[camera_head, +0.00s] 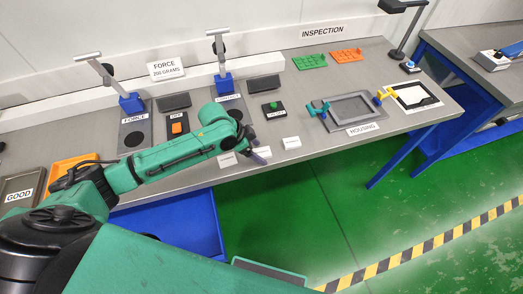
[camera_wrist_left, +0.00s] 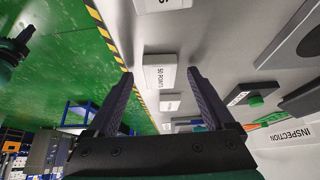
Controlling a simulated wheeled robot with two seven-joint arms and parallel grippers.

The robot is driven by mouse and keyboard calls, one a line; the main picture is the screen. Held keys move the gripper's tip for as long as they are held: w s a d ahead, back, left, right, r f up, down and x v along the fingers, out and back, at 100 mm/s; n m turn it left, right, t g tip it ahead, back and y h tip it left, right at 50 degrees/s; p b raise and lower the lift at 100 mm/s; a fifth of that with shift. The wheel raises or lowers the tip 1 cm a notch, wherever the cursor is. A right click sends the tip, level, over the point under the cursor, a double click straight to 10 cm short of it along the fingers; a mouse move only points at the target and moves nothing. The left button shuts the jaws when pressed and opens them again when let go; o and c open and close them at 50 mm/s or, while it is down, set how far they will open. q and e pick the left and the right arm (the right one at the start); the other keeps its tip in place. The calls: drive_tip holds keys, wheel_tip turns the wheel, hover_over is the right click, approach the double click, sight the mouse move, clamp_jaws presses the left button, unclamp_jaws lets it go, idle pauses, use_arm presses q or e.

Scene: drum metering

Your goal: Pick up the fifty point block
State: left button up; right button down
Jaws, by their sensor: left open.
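The fifty point block (camera_wrist_left: 160,78) is a small white block with "50 POINTS" printed on its side. In the left wrist view it shows between the tips of my left gripper (camera_wrist_left: 160,74), which is open and empty. In the head view my left gripper (camera_head: 258,156) hangs at the front edge of the bench, over the middle of a row of small white blocks. The gripper partly covers the middle block (camera_head: 264,151) there. I cannot tell from these views whether the fingers touch the block. My right gripper is not in view.
Other white blocks stand to the left (camera_head: 227,160) and right (camera_head: 291,142). Behind the row is a button box with a green button (camera_head: 273,105). Force stands (camera_head: 130,103), a grey housing (camera_head: 355,108) and an orange tray (camera_head: 75,164) are on the grey bench.

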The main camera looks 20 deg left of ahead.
use_arm(q)
drive_tip(key=shift+d, duration=0.2)
drive_tip(key=shift+a, duration=0.25)
clamp_jaws()
drive_tip(key=shift+d, duration=0.1)
